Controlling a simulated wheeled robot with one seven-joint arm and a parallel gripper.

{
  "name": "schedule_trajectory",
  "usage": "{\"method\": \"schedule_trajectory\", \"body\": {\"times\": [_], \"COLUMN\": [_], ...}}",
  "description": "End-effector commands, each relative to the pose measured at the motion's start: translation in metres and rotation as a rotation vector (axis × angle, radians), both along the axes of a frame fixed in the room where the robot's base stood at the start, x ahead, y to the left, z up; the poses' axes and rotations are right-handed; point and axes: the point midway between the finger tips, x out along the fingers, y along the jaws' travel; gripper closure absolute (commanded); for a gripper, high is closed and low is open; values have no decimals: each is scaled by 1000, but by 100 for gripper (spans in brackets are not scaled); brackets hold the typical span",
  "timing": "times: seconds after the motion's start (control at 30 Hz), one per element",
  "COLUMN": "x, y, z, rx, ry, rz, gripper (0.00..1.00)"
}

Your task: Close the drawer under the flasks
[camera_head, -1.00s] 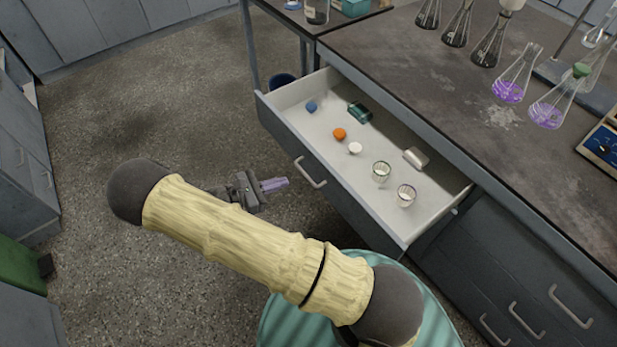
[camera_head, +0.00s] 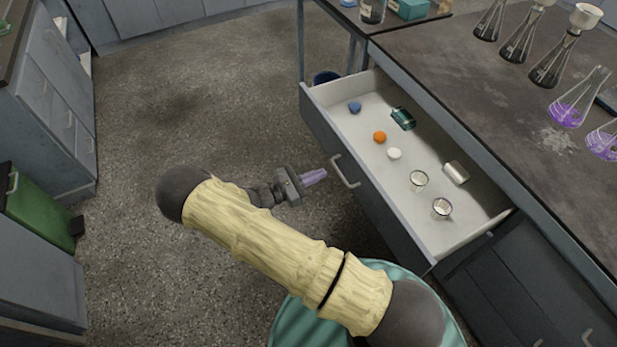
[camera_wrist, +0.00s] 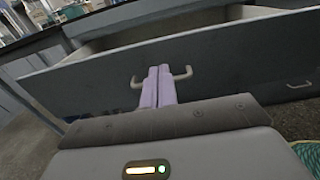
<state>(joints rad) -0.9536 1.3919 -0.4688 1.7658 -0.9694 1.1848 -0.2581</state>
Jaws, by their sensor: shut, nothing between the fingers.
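The drawer (camera_head: 385,208) under the bench top stands pulled out, its white inside showing. Its handle (camera_head: 345,172) is a pale bar on the front panel. My gripper (camera_head: 316,176) is shut and empty, its purple fingers pointing at the drawer front, just left of the handle in the head view. In the wrist view my gripper (camera_wrist: 158,72) overlaps the middle of the handle (camera_wrist: 183,74) with the drawer front (camera_wrist: 225,62) behind. I cannot tell whether the fingers touch it. Flasks (camera_head: 566,110), some with purple liquid, stand on the bench above.
The drawer holds a blue cap (camera_head: 354,107), a green bottle (camera_head: 403,118), an orange cap (camera_head: 379,137), a white cap (camera_head: 394,153), two glasses (camera_head: 419,181) and a pale container (camera_head: 456,172). A dark bin (camera_head: 327,78) stands behind it.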

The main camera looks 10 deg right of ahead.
Motion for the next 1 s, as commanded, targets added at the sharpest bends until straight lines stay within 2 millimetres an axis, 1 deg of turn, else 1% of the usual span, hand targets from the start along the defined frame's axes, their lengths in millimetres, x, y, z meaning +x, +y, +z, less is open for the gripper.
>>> {"method": "schedule_trajectory", "body": {"times": [0.03, 0.3, 0.4, 0.5, 0.67, 1.0], "x": [2, 17, 22, 25, 28, 28], "y": [-10, -55, -70, -81, -88, -88], "z": [1, 0, 0, 0, 0, 0], "rx": [-2, -2, -1, 0, 0, 0], "ry": [0, 2, 1, 1, 0, 0], "rz": [-3, -4, -3, -2, 0, 1], "gripper": [100, 100, 100, 100, 100, 100]}}
